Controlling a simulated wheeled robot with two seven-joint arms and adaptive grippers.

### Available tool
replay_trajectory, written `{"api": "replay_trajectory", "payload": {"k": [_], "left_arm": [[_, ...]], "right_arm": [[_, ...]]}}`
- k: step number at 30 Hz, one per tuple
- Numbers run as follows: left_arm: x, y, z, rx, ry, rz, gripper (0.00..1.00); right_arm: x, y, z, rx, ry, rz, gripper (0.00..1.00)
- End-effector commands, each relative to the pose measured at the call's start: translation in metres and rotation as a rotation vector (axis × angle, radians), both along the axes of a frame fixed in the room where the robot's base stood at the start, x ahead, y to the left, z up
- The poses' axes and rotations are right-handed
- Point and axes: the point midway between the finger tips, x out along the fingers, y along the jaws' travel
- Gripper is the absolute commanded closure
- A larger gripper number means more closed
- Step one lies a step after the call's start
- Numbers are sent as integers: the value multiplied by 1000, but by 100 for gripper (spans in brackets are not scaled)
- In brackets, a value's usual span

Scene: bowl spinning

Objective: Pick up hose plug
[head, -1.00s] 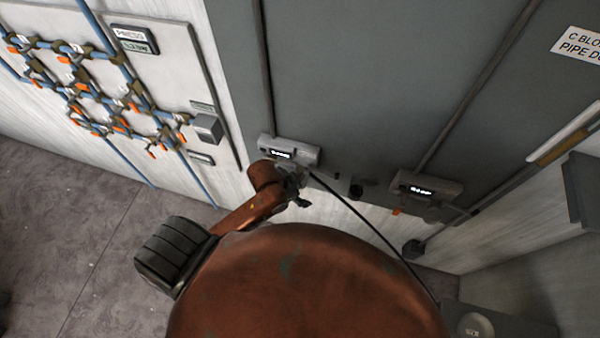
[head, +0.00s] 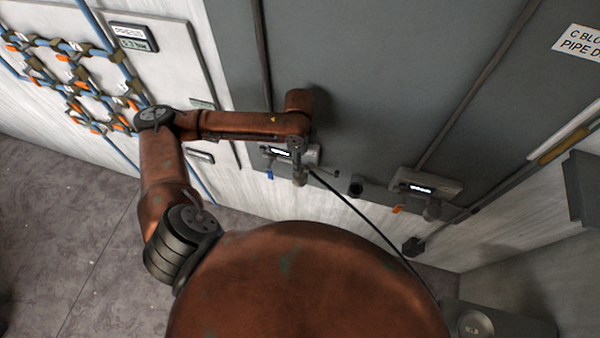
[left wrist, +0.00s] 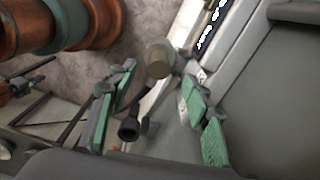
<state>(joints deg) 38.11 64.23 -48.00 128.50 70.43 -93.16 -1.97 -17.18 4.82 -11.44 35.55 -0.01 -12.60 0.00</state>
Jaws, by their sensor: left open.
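My left gripper (head: 296,150) is at the left wall unit (head: 280,152) in the head view, mostly hidden by my wrist. In the left wrist view, its green-padded fingers (left wrist: 158,76) are spread apart. A tan-grey cylinder (left wrist: 160,58) shows between their tips, not visibly gripped. It seems to be the cylinder (head: 299,179) under the left wall unit. A black round-ended fitting (left wrist: 130,130) shows lower between the fingers. I cannot tell which part is the hose plug. A thin black hose (head: 365,220) runs from beside the cylinder down to the right. My right gripper is not in view.
A similar right wall unit (head: 425,188) has an orange lever. A blue lever (head: 270,174) hangs under the left unit. A black round stub (head: 355,187) sits between the units. A panel of blue pipes (head: 85,75) is at left. Grey floor (head: 60,230) is clear at lower left.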

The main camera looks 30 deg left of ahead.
Motion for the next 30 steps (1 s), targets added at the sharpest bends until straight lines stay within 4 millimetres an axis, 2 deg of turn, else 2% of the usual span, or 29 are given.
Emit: {"api": "replay_trajectory", "payload": {"k": [8, 14, 18, 26, 30], "left_arm": [[-1, 0, -27, 1, 4, 2, 55], [-3, -2, -54, 0, 7, 0, 55], [-1, -1, -70, 1, 2, 1, 55], [-1, -1, -76, 1, 1, 0, 55], [-1, -1, -75, 1, 0, 0, 63]], "right_arm": [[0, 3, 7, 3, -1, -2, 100], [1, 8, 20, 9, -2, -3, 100], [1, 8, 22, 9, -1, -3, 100], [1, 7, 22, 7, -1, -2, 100], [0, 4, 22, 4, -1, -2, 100]]}}
